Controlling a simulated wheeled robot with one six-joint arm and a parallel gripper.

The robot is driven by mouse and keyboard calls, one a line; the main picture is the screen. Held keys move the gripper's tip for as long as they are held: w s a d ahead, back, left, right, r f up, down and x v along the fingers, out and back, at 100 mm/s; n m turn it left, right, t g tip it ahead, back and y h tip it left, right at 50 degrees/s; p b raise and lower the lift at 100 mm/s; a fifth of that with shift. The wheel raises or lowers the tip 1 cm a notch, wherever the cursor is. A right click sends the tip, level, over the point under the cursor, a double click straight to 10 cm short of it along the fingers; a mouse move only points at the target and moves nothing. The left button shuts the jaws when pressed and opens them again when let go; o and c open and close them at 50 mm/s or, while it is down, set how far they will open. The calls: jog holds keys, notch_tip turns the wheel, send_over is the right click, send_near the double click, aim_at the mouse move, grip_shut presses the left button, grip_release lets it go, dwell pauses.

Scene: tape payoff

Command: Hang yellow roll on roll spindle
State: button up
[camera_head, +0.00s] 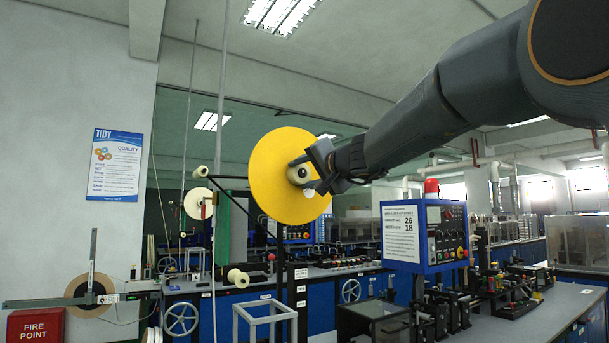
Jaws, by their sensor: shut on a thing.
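The yellow roll (272,165) is a large flat disc with a cream hub at its middle, held up in the air near the centre of the view, its face turned mostly towards the camera. My gripper (304,173) comes in from the upper right and is shut on the roll at its hub. The fingertips partly cover the hub. I cannot pick out the roll spindle for sure; the roll hides part of the dark frame behind it. A cream spool-like part (238,278) sticks out below left of the roll, apart from it.
A white disc (197,204) and a small cream roller (201,171) are on the machine at left. A blue control box (424,234) with a red lamp stands right of the roll, below my arm. A white open frame (264,316) stands at the front. Air left of the roll is fairly clear.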

jog(key=shift+x, duration=1.35)
jog(key=shift+f+b, duration=0.15)
jog(key=shift+b, duration=0.6)
dwell(0.4)
jog(key=o, duration=1.5)
jog(key=shift+o, duration=0.2)
jog(key=shift+f, duration=0.1)
jog(key=shift+b+v, duration=1.65)
jog(key=shift+v, duration=2.3)
